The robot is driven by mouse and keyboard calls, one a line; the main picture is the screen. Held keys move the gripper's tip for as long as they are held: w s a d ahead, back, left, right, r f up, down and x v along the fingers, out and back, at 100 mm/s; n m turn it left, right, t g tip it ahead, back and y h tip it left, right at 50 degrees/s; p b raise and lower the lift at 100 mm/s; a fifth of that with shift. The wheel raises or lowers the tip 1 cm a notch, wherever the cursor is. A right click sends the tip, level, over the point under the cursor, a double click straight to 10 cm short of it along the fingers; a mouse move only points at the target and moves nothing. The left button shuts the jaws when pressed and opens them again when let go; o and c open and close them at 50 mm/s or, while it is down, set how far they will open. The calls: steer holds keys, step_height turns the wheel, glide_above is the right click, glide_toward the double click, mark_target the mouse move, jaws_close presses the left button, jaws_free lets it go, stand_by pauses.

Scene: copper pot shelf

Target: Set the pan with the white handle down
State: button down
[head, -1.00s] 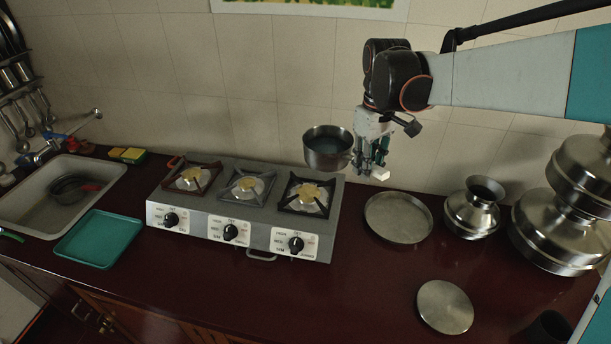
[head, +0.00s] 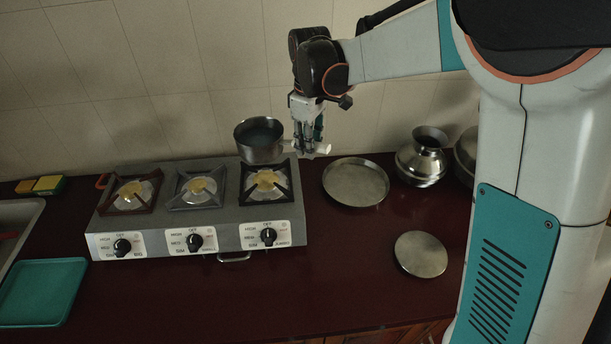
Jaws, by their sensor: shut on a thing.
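The steel pan (head: 260,149) is held up at the back right of the stove (head: 150,239), just above and behind the right burner (head: 268,184). It looks upright, with its opening facing up. Its white handle (head: 322,150) sticks out to the right, partly hidden by the fingers. My gripper (head: 310,146) is shut on this handle, to the right of the pan. The pan's bottom overlaps the rear of the right burner in the picture; I cannot tell how large the gap is.
A shallow round steel dish (head: 356,196) lies right of the stove, with a metal pot (head: 423,160) beyond it. A flat steel lid (head: 421,254) lies nearer the front. A teal tray (head: 40,291) lies at left. The counter in front of the stove is clear.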

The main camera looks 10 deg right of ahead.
step_height(320, 180, down, 11)
steer(key=b, duration=0.1)
stand_by(0.5)
steer(key=shift+f, duration=0.1)
steer(key=c, duration=1.4)
jaws_free()
